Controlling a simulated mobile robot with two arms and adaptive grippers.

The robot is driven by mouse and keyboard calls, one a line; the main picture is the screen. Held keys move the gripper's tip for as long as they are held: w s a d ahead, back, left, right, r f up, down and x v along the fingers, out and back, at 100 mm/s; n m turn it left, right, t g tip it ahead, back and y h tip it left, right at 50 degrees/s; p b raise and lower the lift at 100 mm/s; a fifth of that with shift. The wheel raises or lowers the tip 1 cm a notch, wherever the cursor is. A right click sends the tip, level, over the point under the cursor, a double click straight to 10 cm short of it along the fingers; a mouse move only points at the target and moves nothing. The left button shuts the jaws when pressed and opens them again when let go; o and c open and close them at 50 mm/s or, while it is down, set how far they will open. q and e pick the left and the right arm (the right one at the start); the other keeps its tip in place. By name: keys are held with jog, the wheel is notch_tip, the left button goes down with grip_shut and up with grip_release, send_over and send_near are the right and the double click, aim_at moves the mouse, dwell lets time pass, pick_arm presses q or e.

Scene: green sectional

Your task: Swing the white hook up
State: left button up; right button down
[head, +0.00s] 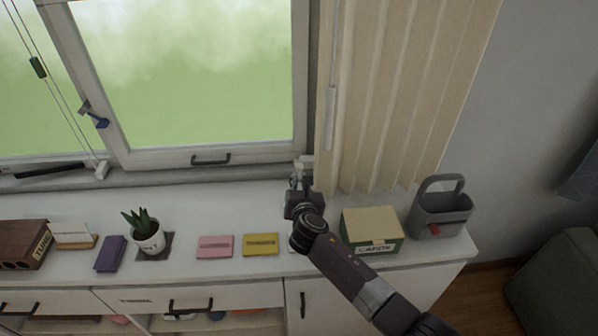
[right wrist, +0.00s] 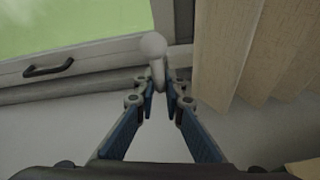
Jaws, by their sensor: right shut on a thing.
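The white hook (right wrist: 154,50) is at the lower right corner of the window frame, beside the curtain. In the right wrist view it shows as a pale rounded knob with a short stem going down between my fingertips. In the head view the hook (head: 305,160) is small and partly hidden by my gripper. My right gripper (right wrist: 161,95) is shut on the stem of the hook, with the knob above the fingertips. The right gripper also shows in the head view (head: 300,182), just above the back of the white cabinet top. My left gripper is not in view.
A beige curtain (head: 400,90) hangs right of the hook. A window handle (head: 210,159) is left.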

aim_at(300, 168)
jog(key=shift+w+r+g+p, duration=0.25)
jog(key=shift+r+g+p, duration=0.35)
jog(key=shift+r+p, duration=0.2)
jog(key=shift+w+r+g+p, duration=0.3)
jog(key=shift+w+r+g, duration=0.4)
jog(key=shift+g, duration=0.4)
jog(key=shift+s+r, duration=0.1)
jog(key=shift+r, duration=0.1)
jog(key=c, duration=2)
grip_release()
jog(key=v, duration=1.2)
jog(key=shift+f, duration=0.1)
